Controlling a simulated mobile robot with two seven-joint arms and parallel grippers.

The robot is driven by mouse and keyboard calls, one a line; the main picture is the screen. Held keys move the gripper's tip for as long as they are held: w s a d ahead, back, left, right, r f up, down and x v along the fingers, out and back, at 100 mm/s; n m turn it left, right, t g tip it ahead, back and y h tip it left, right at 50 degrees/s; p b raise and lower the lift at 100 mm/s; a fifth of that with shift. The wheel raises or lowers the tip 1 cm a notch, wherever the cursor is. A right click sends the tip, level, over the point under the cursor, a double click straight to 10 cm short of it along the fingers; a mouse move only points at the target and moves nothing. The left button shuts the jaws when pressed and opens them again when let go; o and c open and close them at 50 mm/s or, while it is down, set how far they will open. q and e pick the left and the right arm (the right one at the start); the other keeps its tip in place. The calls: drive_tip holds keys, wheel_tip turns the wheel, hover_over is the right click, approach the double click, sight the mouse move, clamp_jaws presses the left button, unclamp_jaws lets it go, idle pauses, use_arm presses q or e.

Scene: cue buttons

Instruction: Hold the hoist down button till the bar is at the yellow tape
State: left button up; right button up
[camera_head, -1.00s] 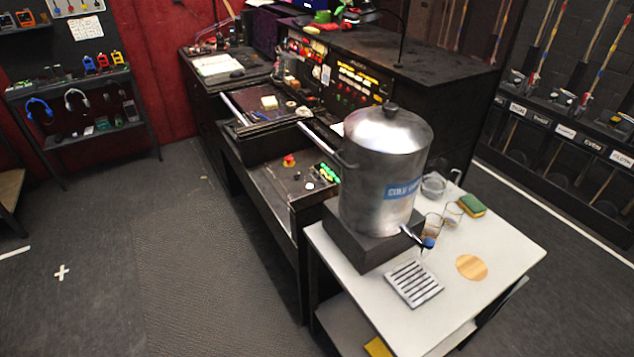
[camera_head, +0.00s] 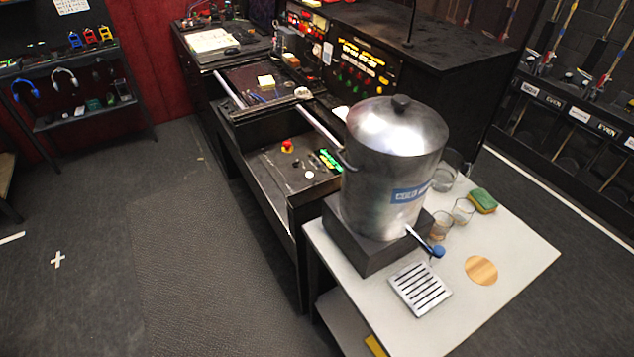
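Neither of my grippers is in view. A low black control desk (camera_head: 262,178) stands left of the metal urn. The lettering is too small to read, so I cannot tell which is the hoist down button. I cannot make out the hoist bar or the yellow tape.
A metal urn (camera_head: 393,165) stands on a white table (camera_head: 470,325) with glasses (camera_head: 442,224), a sponge (camera_head: 482,201) and a drip grate (camera_head: 420,289). A headphone shelf (camera_head: 90,115) is at left; labelled racks (camera_head: 580,115) at right. The floor (camera_head: 150,240) at left is clear.

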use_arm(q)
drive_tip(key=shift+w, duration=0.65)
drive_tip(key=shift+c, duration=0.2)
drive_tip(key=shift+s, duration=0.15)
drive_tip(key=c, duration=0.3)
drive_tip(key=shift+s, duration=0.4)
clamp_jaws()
